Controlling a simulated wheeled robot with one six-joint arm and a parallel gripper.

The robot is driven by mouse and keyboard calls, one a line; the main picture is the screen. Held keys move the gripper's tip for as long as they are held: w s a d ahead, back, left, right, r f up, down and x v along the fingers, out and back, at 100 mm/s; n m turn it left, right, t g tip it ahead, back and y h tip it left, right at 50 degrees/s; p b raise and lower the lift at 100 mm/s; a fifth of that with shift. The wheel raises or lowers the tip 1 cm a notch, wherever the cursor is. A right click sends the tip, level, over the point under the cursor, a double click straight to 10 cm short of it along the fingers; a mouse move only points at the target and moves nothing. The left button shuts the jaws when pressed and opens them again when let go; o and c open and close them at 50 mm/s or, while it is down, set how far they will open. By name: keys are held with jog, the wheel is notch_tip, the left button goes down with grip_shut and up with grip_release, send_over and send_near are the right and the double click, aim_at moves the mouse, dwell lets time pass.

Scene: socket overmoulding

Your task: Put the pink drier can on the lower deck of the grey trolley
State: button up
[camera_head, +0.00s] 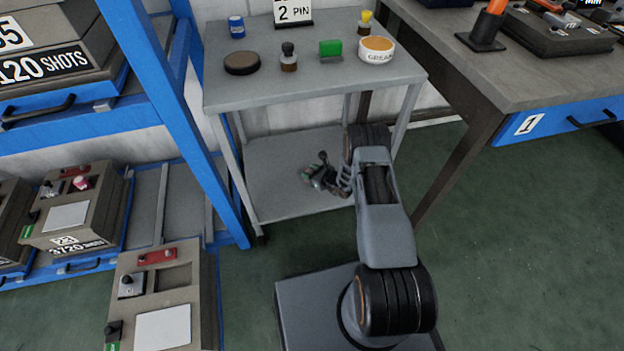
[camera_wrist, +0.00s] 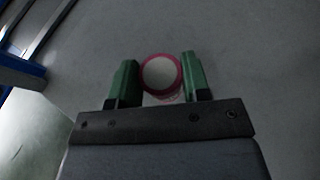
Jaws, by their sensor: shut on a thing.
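The grey trolley (camera_head: 305,95) stands in the middle of the head view, with its lower deck (camera_head: 268,170) below the top. My gripper (camera_head: 314,178) reaches in between the two decks, over the lower one. In the wrist view, the pink drier can (camera_wrist: 162,72) shows its pale round top with a pink rim. It sits between the green fingers of my gripper (camera_wrist: 155,80), which is shut on it. The grey deck lies behind the can. I cannot tell whether the can touches the deck. In the head view the can is not clearly made out.
The trolley top bears a grease tub (camera_head: 376,50), a green block (camera_head: 330,48), a dark disc (camera_head: 242,63) and a blue can (camera_head: 236,27). A blue rack post (camera_head: 170,110) stands close at left, and a workbench (camera_head: 490,80) at right. The lower deck's left part is bare.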

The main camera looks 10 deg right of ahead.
jog(key=shift+w+d+f, duration=0.15)
jog(key=shift+d+f, duration=0.05)
jog(key=shift+f, duration=0.15)
jog(key=shift+d+f+b, duration=0.1)
jog(key=shift+f+b, duration=1)
jog(key=shift+f, duration=0.45)
jog(key=shift+f, duration=0.1)
jog(key=shift+f, duration=0.15)
jog(key=o, duration=0.9)
jog(key=shift+r, duration=0.2)
